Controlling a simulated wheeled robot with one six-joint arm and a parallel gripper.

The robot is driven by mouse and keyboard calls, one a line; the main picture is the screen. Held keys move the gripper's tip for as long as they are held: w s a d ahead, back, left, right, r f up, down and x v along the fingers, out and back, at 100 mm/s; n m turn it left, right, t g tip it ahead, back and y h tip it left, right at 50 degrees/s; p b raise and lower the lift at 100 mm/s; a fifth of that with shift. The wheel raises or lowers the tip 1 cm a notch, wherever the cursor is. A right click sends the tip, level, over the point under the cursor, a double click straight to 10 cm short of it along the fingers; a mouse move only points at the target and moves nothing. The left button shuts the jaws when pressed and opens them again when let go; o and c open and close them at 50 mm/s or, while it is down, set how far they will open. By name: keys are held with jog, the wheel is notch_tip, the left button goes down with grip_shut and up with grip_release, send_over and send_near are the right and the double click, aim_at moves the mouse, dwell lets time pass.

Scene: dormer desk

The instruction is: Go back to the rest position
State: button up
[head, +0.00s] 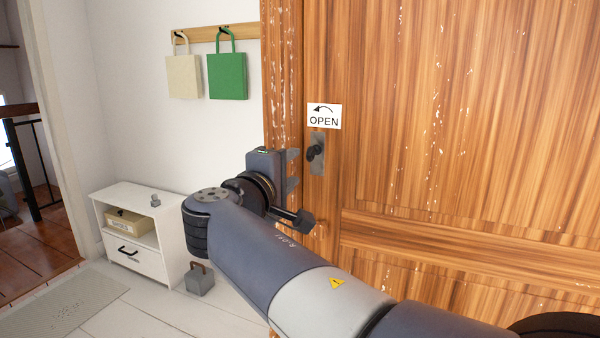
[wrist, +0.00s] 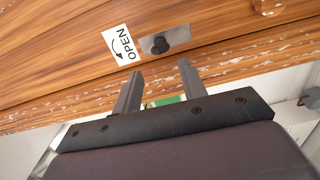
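The dark handle (head: 316,152) sits on a grey plate beyond the fingertips. It also shows in the wrist view (wrist: 160,45), with a visible gap from the fingers. My arm reaches in from the lower right of the head view.
An OPEN sign (head: 324,116) is above the handle. A white cabinet (head: 146,258) stands at left, with a grey weight (head: 200,281) on the floor beside it. A beige bag (head: 184,77) and a green bag (head: 228,76) hang on the wall. A mat (head: 65,306) lies at lower left.

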aim_at(308, 157)
jog(key=x, duration=1)
jog(key=shift+f+b, duration=0.1)
jog(key=shift+b, duration=0.3)
jog(key=shift+w+d, duration=0.1)
jog(key=shift+w, duration=0.2)
jog(key=shift+s+n+p, duration=0.1)
jog(key=shift+n+p, duration=0.2)
jog(key=shift+p, duration=0.05)
jog(key=shift+f+b, duration=0.1)
jog(key=shift+b, duration=0.25)
